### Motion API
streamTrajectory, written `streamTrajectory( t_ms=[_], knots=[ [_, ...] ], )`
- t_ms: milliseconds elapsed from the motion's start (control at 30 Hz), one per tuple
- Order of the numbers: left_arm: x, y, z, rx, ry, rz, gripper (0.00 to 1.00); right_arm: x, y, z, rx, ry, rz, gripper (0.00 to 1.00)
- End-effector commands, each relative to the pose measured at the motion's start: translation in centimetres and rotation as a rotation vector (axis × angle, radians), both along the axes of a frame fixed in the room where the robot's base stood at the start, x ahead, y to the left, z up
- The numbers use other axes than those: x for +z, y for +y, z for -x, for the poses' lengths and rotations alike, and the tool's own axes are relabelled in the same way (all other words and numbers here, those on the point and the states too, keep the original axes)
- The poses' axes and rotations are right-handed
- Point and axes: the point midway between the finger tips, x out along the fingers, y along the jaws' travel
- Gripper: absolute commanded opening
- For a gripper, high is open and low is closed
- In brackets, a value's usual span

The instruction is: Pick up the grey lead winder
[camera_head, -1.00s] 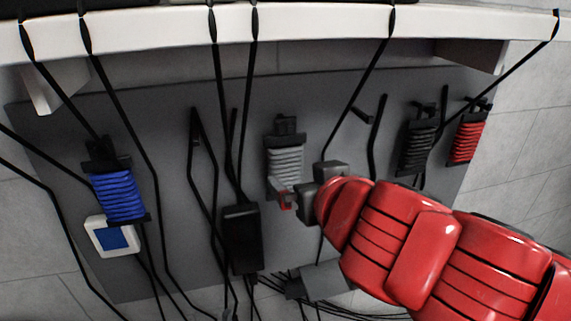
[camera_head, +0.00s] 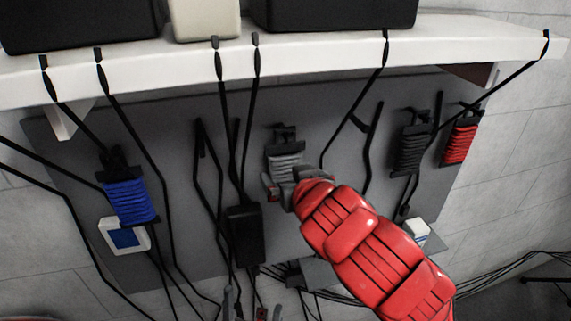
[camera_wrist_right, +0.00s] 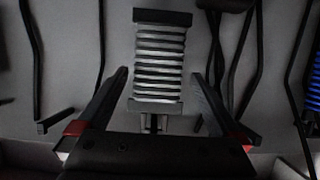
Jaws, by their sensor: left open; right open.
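The grey lead winder (camera_head: 285,160), a dark frame wound with light grey cord, hangs on the grey wall panel in the head view. My right gripper (camera_head: 285,188) is open at its lower end and hides part of it. In the right wrist view the winder (camera_wrist_right: 160,65) is between the two spread fingers of my right gripper (camera_wrist_right: 160,78), with a visible gap on each side. I cannot tell how deep the fingers reach. My left gripper (camera_head: 245,306) is open and empty at the bottom edge, partly cut off.
A blue winder (camera_head: 130,200) hangs at the left, black (camera_head: 411,150) and red (camera_head: 462,140) winders at the right. Black cables hang from the white shelf (camera_head: 310,52). A black box (camera_head: 244,235) is below left of the grey winder.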

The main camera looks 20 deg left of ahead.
Motion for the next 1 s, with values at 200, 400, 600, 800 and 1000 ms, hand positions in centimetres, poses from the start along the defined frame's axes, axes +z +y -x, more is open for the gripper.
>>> streamTrajectory(
  t_ms=[200,400,600,800,1000],
  knots=[
    [4.5,0.0,0.0,0.000,0.000,0.000,1.00,0.2,0.8,-1.1,0.003,0.010,0.002,1.00],
    [6.2,0.0,0.0,0.000,0.000,0.000,1.00,-1.0,1.6,-2.5,-0.002,0.005,0.006,1.00],
    [6.5,0.0,0.0,0.000,0.000,0.000,1.00,-1.5,2.0,-3.4,-0.003,0.001,0.002,1.00],
    [6.4,0.0,0.0,0.000,0.000,0.000,1.00,-1.6,2.0,-3.4,-0.003,0.000,0.002,0.98],
    [6.4,0.0,0.0,0.000,0.000,0.000,1.00,-1.6,2.0,-3.4,-0.003,0.001,0.002,0.62]
  ],
)
